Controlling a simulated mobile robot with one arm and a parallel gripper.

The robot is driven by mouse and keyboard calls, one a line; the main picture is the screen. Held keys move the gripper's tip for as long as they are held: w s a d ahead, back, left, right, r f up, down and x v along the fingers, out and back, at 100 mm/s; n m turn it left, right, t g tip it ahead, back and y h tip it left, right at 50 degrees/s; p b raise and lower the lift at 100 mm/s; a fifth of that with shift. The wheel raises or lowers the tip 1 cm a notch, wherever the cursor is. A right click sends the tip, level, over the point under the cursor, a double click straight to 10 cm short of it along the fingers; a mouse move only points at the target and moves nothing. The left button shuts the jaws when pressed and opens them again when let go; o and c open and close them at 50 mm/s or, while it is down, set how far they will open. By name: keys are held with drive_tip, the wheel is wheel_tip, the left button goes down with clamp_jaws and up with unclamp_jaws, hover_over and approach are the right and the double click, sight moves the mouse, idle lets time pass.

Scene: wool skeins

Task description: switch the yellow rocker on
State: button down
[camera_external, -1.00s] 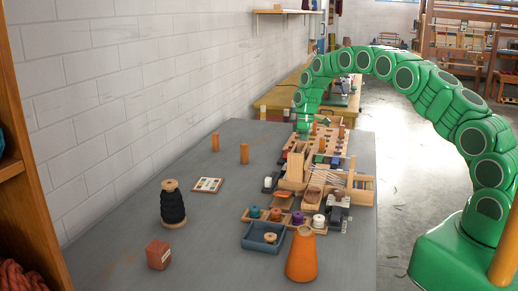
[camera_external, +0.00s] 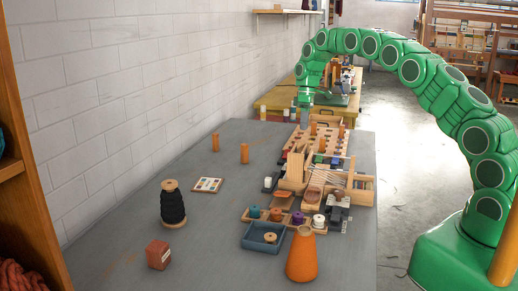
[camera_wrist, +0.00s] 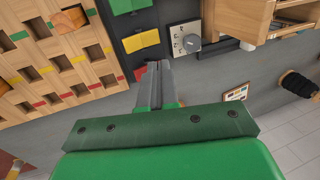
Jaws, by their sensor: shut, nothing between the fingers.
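The yellow rocker (camera_wrist: 142,41) shows in the wrist view, set in a dark panel between a green rocker (camera_wrist: 128,5) and a red one (camera_wrist: 140,73). My gripper (camera_wrist: 158,66) is shut and empty. In the wrist view its tips appear just below and right of the yellow rocker, beside the red one, which they partly cover. I cannot tell the height of the tips above the panel. In the external view my gripper (camera_external: 304,124) is over the far end of the grey table; the yellow rocker cannot be made out there.
A wooden board with square holes (camera_wrist: 50,60) lies left of the panel in the wrist view. A plate with a round knob (camera_wrist: 190,42) and a wooden box (camera_wrist: 237,18) lie right.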

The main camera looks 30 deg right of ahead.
wheel_tip(320, 180, up, 4)
drive_tip(key=shift+f, duration=0.25)
drive_tip(key=s+d+r+m, duration=0.1)
drive_tip(key=s+r+m, duration=0.1)
drive_tip(key=s+r, duration=0.5)
drive_tip(key=s+d+r+m+h, duration=0.1)
drive_tip(key=s+d+r, duration=0.1)
drive_tip(key=s, duration=0.8)
drive_tip(key=s+d+r+m, duration=0.1)
drive_tip(key=s+r+m, duration=0.1)
drive_tip(key=s+r, duration=0.5)
drive_tip(key=s+d+f+m, duration=0.2)
drive_tip(key=s, duration=1.4)
drive_tip(key=s+d+f+m+h, duration=0.1)
drive_tip(key=s+d+f+m, duration=0.1)
drive_tip(key=s, duration=1.5)
drive_tip(key=shift+f, duration=0.65)
